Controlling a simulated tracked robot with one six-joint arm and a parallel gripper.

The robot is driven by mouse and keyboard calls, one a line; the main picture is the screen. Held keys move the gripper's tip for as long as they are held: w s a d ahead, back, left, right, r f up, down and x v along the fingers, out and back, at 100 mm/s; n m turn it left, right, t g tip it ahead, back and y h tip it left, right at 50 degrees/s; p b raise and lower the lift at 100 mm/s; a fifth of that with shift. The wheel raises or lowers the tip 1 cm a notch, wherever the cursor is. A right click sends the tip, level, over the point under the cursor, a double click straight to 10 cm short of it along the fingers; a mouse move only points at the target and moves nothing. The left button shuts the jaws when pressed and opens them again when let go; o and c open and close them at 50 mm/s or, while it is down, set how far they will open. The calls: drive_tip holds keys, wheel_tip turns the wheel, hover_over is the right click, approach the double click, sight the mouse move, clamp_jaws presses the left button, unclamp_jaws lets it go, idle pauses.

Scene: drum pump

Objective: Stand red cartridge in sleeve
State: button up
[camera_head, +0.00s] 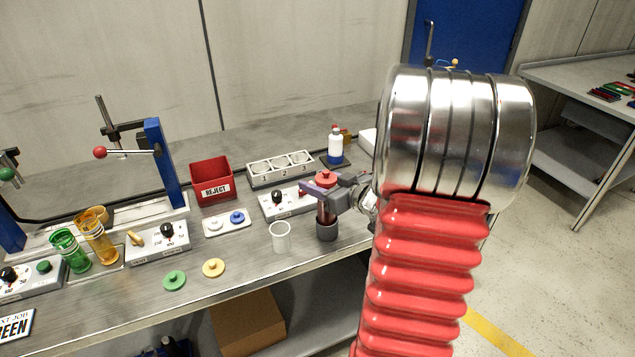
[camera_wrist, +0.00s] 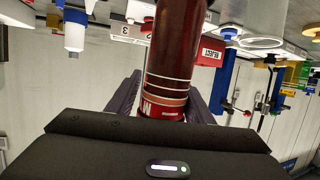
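The red cartridge (camera_head: 326,213) stands about upright, its red cap (camera_head: 326,178) uppermost. In the camera_head view its lower end is at the mouth of the dark grey sleeve (camera_head: 327,231); how deep it sits cannot be told. My gripper (camera_head: 324,189) is shut on the cartridge's upper part, with purple fingers on either side. In the camera_wrist view, which is upside down, the cartridge (camera_wrist: 172,62) runs between the fingers of my gripper (camera_wrist: 163,90), its pale bands and lettering near my palm. The fingers' contact faces are partly hidden.
A white empty cup (camera_head: 280,237) stands left of the sleeve. Behind are a switch box (camera_head: 285,203), a numbered three-hole rack (camera_head: 280,170), a red REJECT bin (camera_head: 211,181) and a blue-white bottle (camera_head: 336,146).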

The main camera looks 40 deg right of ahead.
drive_tip(key=shift+o, duration=0.9)
drive_tip(key=v, duration=1.2)
idle(0.4)
